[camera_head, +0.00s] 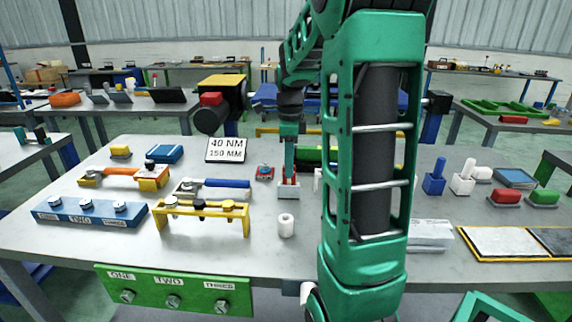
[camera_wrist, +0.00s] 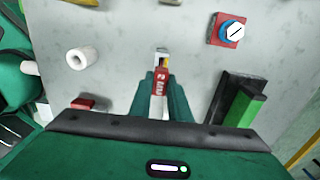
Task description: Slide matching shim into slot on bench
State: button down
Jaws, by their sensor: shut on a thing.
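My gripper (camera_head: 288,182) reaches down to the middle of the bench, and its fingers also show in the wrist view (camera_wrist: 162,90). It is shut on a red shim (camera_wrist: 160,82) with white lettering that seems to read "2 mm". In the head view a small grey block with red on it (camera_head: 288,193) sits right at the fingertips. In the wrist view a silver and yellow part (camera_wrist: 162,56) lies just beyond the shim. I cannot tell whether the shim is inside a slot; the fingers hide the contact.
A white hollow cylinder (camera_head: 286,226) stands in front of the gripper. A red block with a blue knob (camera_head: 265,172) is left of it. A yellow rack (camera_head: 204,210) stands at the front left. A green and black piece (camera_wrist: 240,104) lies close by on the right in the wrist view.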

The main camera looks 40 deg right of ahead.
jog(key=shift+f, duration=1.55)
dwell(0.4)
jog(key=c, duration=1)
grip_release()
jog(key=shift+r, duration=0.1)
jog(key=shift+r, duration=3.4)
